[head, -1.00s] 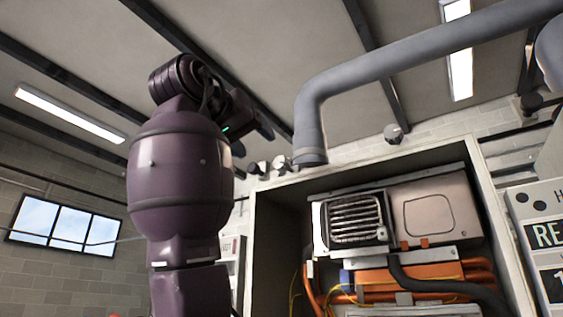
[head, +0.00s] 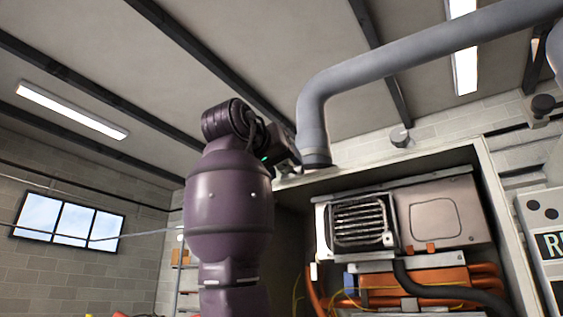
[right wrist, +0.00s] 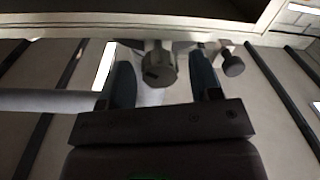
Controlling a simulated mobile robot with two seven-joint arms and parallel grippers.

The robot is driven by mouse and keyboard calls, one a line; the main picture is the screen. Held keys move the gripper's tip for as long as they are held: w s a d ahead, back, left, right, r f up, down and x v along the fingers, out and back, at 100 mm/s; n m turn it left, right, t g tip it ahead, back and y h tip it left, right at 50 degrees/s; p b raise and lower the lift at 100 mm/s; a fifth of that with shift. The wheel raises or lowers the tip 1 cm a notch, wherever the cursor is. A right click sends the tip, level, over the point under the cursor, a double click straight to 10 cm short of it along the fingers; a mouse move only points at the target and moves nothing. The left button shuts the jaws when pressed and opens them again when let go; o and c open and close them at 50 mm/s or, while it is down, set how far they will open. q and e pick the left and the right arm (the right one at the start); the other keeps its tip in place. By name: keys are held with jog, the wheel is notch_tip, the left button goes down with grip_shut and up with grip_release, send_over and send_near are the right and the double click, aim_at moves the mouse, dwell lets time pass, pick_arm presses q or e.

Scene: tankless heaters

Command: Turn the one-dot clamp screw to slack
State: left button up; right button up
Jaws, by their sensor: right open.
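My right gripper (head: 290,155) is at the cabinet's top edge, beside the lower end of the grey pipe (head: 312,120). In the right wrist view its two fingers (right wrist: 165,80) are open, with a grey round clamp screw head (right wrist: 160,64) between them in the picture. I cannot tell whether they touch it. A second, darker round knob (right wrist: 232,64) is just right of the fingers. Another round knob (head: 400,136) stands above the cabinet, right of the pipe, in the head view. No dot marks can be read on any of them. My left gripper is not in view.
The open cabinet (head: 480,160) holds a heater unit (head: 437,215) with a finned part and orange pipes. The grey pipe bends overhead to the right.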

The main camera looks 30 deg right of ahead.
jog(key=c, duration=0.9)
jog(key=shift+c, duration=0.2)
